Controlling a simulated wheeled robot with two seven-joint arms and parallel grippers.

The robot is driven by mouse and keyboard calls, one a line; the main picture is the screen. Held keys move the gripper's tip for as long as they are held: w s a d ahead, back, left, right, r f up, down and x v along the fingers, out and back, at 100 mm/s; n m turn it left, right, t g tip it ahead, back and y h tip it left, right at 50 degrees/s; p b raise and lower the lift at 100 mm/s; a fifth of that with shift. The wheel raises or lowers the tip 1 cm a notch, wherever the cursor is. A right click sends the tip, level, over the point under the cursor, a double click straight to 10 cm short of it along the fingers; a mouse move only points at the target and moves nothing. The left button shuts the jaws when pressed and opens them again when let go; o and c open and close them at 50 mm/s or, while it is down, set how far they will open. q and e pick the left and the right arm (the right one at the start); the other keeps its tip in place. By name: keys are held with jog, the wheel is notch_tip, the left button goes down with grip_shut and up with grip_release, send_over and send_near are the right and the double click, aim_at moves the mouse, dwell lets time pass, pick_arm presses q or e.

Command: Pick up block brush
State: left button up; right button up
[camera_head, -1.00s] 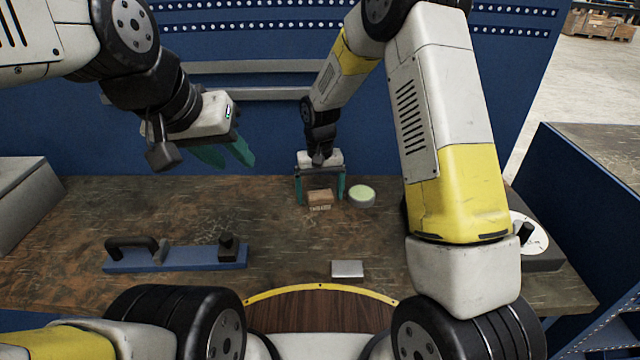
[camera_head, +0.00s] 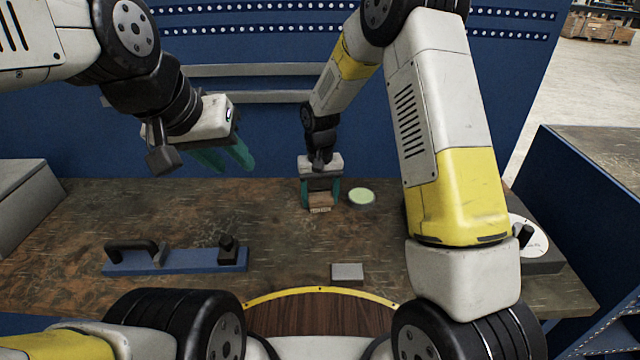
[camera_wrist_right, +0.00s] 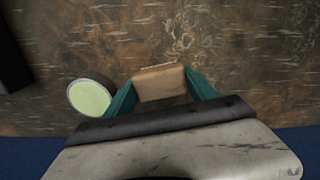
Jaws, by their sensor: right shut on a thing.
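The block brush (camera_head: 320,201) is a small brown wooden block with pale bristles along its lower edge. It is at the far side of the table, left of a round green-topped dish. My right gripper (camera_head: 320,196) points down with its green fingers on both sides of the brush, shut on it. In the right wrist view the brush (camera_wrist_right: 159,83) sits between the two fingertips (camera_wrist_right: 160,88). I cannot tell whether its underside touches the table. My left gripper (camera_head: 228,157) hangs in the air at the upper left, empty, its green fingers apart.
The round dish (camera_head: 361,196) stands close to the right gripper. A blue plane (camera_head: 175,260) with black handles lies at the left. A small grey block (camera_head: 347,271) lies near the front. A dial device (camera_head: 530,236) is at the right. The middle of the table (camera_head: 280,235) is clear.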

aim_at(322, 198)
jog(key=shift+r, duration=0.4)
jog(key=r, duration=0.1)
jog(key=s+r, duration=0.1)
jog(key=shift+d+r, duration=0.3)
jog(key=shift+r, duration=0.05)
jog(key=s+d, duration=0.2)
jog(key=s, duration=0.2)
jog(key=s+d, duration=0.3)
jog(key=s, duration=0.1)
jog(key=s+d+r, duration=0.1)
jog(key=s+d, duration=0.1)
jog(key=s, duration=0.3)
jog(key=shift+d+r, duration=0.1)
jog(key=shift+d, duration=0.1)
jog(key=o, duration=0.6)
jog(key=shift+c, duration=0.2)
jog(key=c, duration=0.4)
